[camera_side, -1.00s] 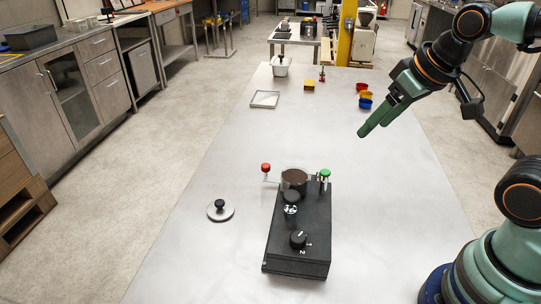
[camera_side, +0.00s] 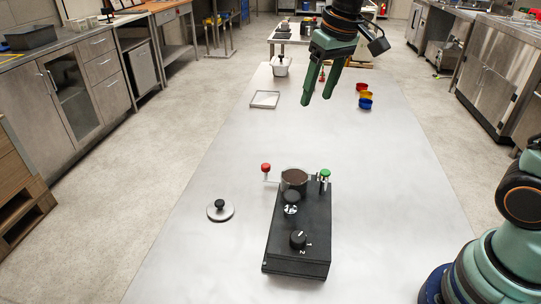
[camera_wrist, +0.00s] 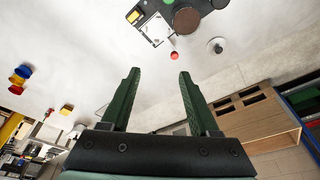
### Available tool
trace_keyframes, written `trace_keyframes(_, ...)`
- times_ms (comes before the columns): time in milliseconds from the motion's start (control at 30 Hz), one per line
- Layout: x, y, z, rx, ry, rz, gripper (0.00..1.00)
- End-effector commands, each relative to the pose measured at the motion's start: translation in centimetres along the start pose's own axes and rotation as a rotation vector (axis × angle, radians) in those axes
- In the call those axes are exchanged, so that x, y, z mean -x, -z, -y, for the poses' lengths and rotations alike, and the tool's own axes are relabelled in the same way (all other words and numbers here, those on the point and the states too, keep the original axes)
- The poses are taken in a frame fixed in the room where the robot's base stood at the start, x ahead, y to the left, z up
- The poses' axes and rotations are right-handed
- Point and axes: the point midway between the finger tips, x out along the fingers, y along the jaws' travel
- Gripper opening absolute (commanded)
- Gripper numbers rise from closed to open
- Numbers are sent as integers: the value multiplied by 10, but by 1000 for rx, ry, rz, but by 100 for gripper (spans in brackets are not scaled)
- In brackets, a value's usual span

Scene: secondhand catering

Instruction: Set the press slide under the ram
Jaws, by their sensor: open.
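The black press (camera_side: 300,238) stands on the metal table, with a numbered dial on its near end and a brown round piece (camera_side: 294,178) at its far end. A red knob (camera_side: 265,168) sticks out on its left and a green knob (camera_side: 325,173) on its right. My gripper (camera_side: 316,98) is open and empty, pointing down well beyond the press. Its fingers (camera_wrist: 158,73) are apart in the wrist view.
A grey disc with a black knob (camera_side: 220,211) lies left of the press. A shallow square tray (camera_side: 265,99), a white pot (camera_side: 281,66) and red, yellow and blue cups (camera_side: 365,103) stand at the far end. The table between there and the press is clear.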

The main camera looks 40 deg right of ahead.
Motion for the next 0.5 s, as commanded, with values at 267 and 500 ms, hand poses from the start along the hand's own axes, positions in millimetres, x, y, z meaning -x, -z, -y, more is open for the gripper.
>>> trace_keyframes(267, -54, 53, 26, 0, -6, 129, 62)
trace_keyframes(500, -105, 76, 45, 0, -16, 216, 62)
